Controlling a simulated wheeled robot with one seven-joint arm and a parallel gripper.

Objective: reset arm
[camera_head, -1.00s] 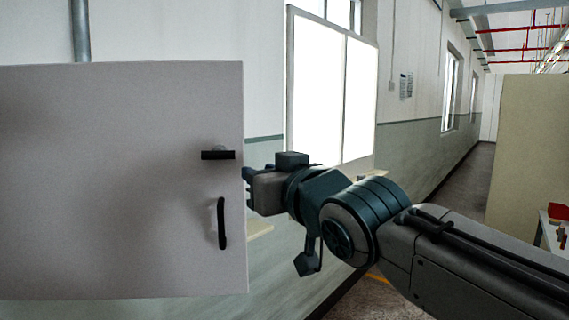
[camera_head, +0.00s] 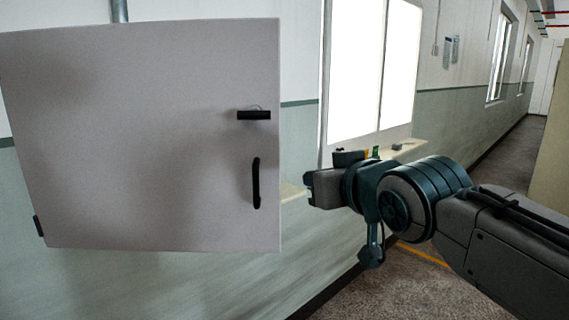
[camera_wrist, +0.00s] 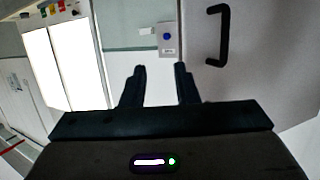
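My gripper (camera_head: 309,187) is at the end of my arm, which reaches in from the right in the head view. It is just right of the right edge of a light grey cabinet door (camera_head: 140,140), with a small gap in the picture. In the wrist view my gripper (camera_wrist: 160,84) has its two dark fingers apart, with nothing between them. The door has a black latch (camera_head: 254,115) and a black upright handle (camera_head: 256,183). The handle also shows in the wrist view (camera_wrist: 225,35), at the upper right.
A bright window (camera_head: 372,70) is on the wall behind my gripper, with a sill (camera_head: 405,147) bearing small coloured items. A small grey box with a blue button (camera_wrist: 167,38) shows in the wrist view. Open floor (camera_head: 385,285) lies below my arm. A beige panel (camera_head: 552,150) stands far right.

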